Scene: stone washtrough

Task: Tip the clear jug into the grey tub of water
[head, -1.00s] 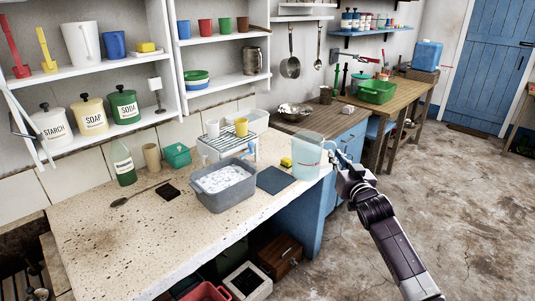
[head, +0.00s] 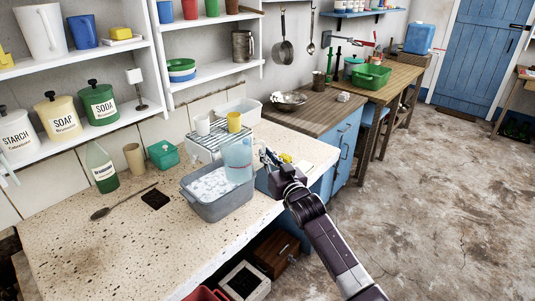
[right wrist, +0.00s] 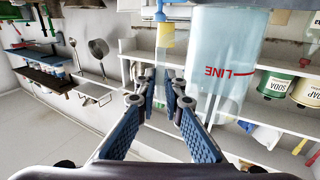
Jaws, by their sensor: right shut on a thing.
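The clear jug (head: 237,160), pale bluish and see-through, is held about upright over the right back part of the grey tub (head: 218,207). The tub stands on the speckled stone top; its contents look white and patchy. My right gripper (head: 267,158) is to the right of the jug and shut on it, on the handle side. In the right wrist view the jug (right wrist: 215,60) appears upside down with a red "LINE" mark, beyond the blue fingers (right wrist: 170,95). The exact grip on the handle is unclear. My left gripper is not in view.
The front left of the stone top (head: 95,255) is clear.

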